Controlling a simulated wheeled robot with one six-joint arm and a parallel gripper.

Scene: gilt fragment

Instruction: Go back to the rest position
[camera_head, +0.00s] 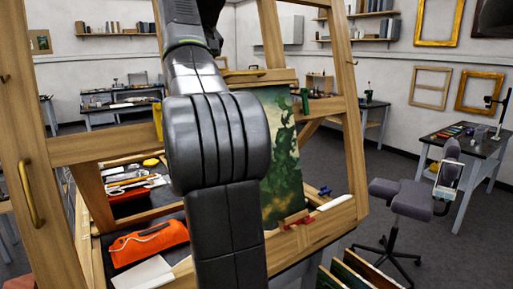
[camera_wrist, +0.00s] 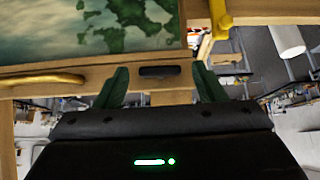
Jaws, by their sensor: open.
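My gripper (camera_wrist: 160,74) shows in the wrist view with its two green fingers spread apart and nothing between them. Beyond the fingers is a wooden bar (camera_wrist: 60,87) with a dark slot, and the edge of a green painting (camera_wrist: 90,22) lies above it. The painting (camera_head: 283,150) leans on the wooden easel frame (camera_head: 350,110), partly hidden behind my arm.
A grey chair (camera_head: 412,198) stands at right, near a side table (camera_head: 465,146). Framed panels (camera_head: 358,272) stand low at the front. Grey floor is open around the chair.

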